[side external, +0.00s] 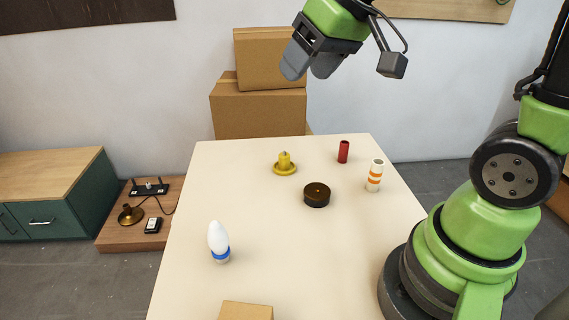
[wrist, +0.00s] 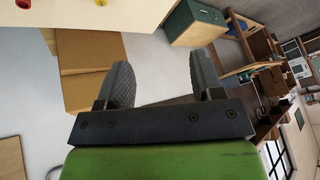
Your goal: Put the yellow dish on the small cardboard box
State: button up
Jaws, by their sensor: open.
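The yellow dish (side external: 286,171) lies on the far part of the cream table, with a short yellow post rising from its middle. A small cardboard box (side external: 245,311) stands at the near edge of the table, cut off by the bottom of the side view. My gripper (side external: 311,68) is open and empty, high above the far end of the table and well apart from the dish. Its two dark fingers also show in the wrist view (wrist: 160,67). A bit of yellow (wrist: 101,2), likely the dish, shows at the top edge there.
On the table (side external: 285,265) stand a dark round puck (side external: 317,195), a red tube (side external: 343,152), a white tube with orange bands (side external: 375,175) and a white bulb with a blue band (side external: 218,240). Large stacked cartons (side external: 258,113) stand behind. The table's middle front is clear.

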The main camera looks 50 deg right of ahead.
jog(key=w+d+f+n, duration=0.2)
jog(key=w+d+f, duration=0.4)
jog(key=w+f, duration=0.2)
jog(key=n+g+h, duration=0.1)
jog(key=g, duration=0.1)
send_near(284, 155)
jog(key=x, duration=0.5)
jog(key=shift+d, duration=0.3)
jog(key=x, duration=0.5)
jog(key=shift+w+a+f, duration=0.1)
jog(key=shift+a+f, duration=0.05)
jog(key=shift+f, duration=0.1)
jog(key=c, duration=1.1)
jog(key=shift+o, duration=0.2)
jog(key=shift+r, duration=0.1)
